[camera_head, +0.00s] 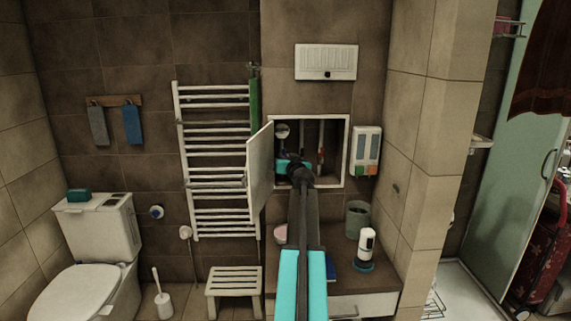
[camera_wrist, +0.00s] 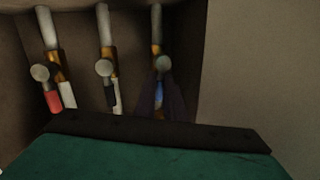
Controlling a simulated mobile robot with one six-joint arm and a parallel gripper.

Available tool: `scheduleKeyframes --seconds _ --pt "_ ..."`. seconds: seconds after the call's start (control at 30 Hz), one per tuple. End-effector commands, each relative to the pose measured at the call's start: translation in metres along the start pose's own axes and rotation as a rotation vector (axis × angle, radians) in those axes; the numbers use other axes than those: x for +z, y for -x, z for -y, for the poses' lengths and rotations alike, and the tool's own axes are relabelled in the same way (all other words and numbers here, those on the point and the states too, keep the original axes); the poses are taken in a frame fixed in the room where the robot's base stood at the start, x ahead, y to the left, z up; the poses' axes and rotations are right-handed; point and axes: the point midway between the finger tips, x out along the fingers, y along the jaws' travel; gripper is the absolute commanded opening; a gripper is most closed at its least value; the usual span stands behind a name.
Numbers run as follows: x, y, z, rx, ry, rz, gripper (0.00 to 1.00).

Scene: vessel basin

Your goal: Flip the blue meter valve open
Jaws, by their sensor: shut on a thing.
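In the wrist view, three pipes with valves stand side by side in a wall recess. The right valve has a blue handle (camera_wrist: 158,110); most of it is hidden between the dark fingers of my gripper (camera_wrist: 161,98). My gripper is shut on this blue handle. In the head view, my gripper (camera_head: 282,160) reaches into the open wall box (camera_head: 347,140), and the blue valve cannot be made out behind it.
The white box door (camera_head: 260,165) stands open on the left, close beside my gripper. A red-handled valve (camera_wrist: 53,100) and a dark-handled valve (camera_wrist: 110,96) sit left of the blue one.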

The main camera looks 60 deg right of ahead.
Motion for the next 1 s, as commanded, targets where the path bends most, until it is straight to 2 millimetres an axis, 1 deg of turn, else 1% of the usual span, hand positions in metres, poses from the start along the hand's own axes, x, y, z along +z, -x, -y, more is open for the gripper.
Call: scheduleKeyframes --seconds 0.2,0.4,0.9,0.93,1.0 --pt "0.0011 -0.0007 0.0016 0.013 0.103 0.018 0.00" --pt "-0.0003 -0.0007 0.0032 0.020 0.160 0.030 0.00" --pt "-0.0011 -0.0011 0.0050 0.021 0.182 0.035 0.00" --pt "-0.0011 -0.0011 0.0050 0.021 0.182 0.035 0.13" --pt "-0.0010 -0.0011 0.0052 0.020 0.182 0.035 0.25"
